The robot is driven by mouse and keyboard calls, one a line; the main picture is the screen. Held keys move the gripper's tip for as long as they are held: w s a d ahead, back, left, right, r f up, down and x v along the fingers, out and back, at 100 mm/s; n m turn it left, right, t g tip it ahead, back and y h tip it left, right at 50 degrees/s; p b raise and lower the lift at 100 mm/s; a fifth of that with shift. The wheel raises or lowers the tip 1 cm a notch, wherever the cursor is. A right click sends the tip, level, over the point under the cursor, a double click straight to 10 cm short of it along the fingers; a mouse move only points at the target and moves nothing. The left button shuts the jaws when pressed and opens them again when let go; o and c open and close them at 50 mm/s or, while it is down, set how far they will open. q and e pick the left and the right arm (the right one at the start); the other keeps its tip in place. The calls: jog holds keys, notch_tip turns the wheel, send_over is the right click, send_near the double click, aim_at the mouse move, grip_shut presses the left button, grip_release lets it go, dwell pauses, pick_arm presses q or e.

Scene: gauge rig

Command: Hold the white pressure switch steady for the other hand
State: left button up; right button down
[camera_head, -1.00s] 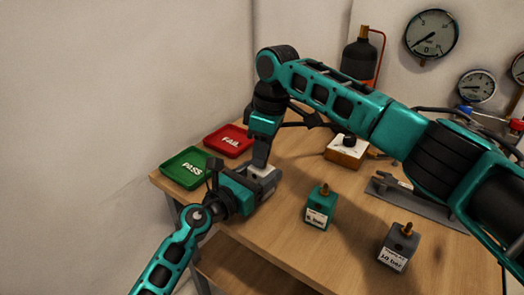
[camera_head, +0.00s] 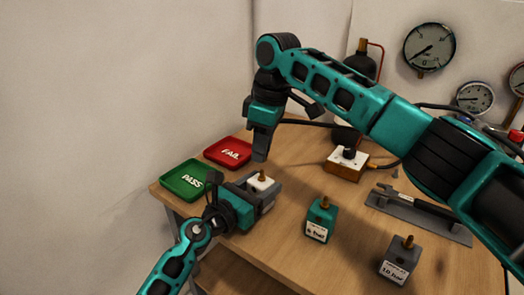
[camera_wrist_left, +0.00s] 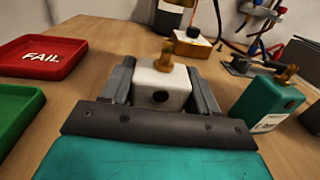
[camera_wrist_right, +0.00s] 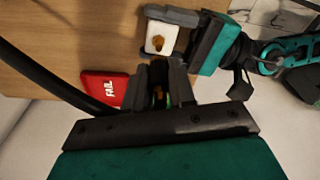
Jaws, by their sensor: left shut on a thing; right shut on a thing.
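The white pressure switch (camera_head: 266,186) is a white block with a brass fitting on top. It stands upright between the fingers of my left gripper (camera_head: 258,188), which is shut on it, as the left wrist view (camera_wrist_left: 158,88) shows. The switch also shows in the right wrist view (camera_wrist_right: 153,45). My right gripper (camera_head: 261,152) points down above the switch, apart from it.
The green PASS tray (camera_head: 172,184) and red FAIL tray (camera_head: 228,152) lie left of the grippers. The 6 bar block (camera_head: 321,220), 10 bar block (camera_head: 400,258), a wooden box (camera_head: 344,168) and a grey stand (camera_head: 418,215) are to the right. Bare wood lies between them.

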jog(key=shift+r, duration=0.35)
pick_arm(q)
jog(key=o, duration=1.3)
jog(key=shift+o, duration=0.2)
jog(key=v, duration=1.2)
jog(key=shift+r, duration=0.1)
pick_arm(e)
jog(key=shift+r, duration=0.1)
notch_tip(320, 180, up, 7)
jog(key=p, duration=0.7)
jog(key=shift+r, duration=0.15)
pick_arm(q)
notch_tip(320, 180, up, 7)
